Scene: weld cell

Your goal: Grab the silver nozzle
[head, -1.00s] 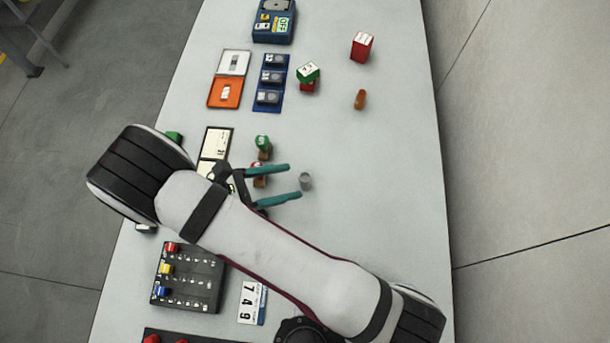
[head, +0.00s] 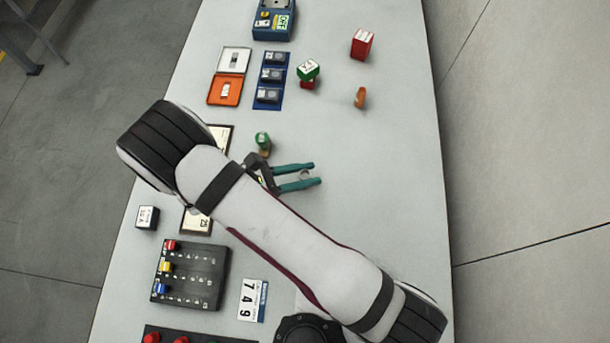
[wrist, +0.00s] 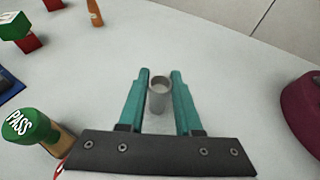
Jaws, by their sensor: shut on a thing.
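The silver nozzle (wrist: 160,95) is a small grey hollow cylinder standing upright on the table, its open end up. My gripper (wrist: 160,82) is shut on it in the wrist view, one teal finger on each side. In the head view my gripper (head: 305,174) shows its teal fingers around the nozzle (head: 304,175), which is mostly hidden between them. I cannot tell whether the nozzle's base touches the table.
A green-topped PASS stamp (wrist: 30,125) stands close to the left of my gripper; it also shows in the head view (head: 262,139). An orange-brown piece (head: 360,97) and a red box (head: 361,44) are farther off.

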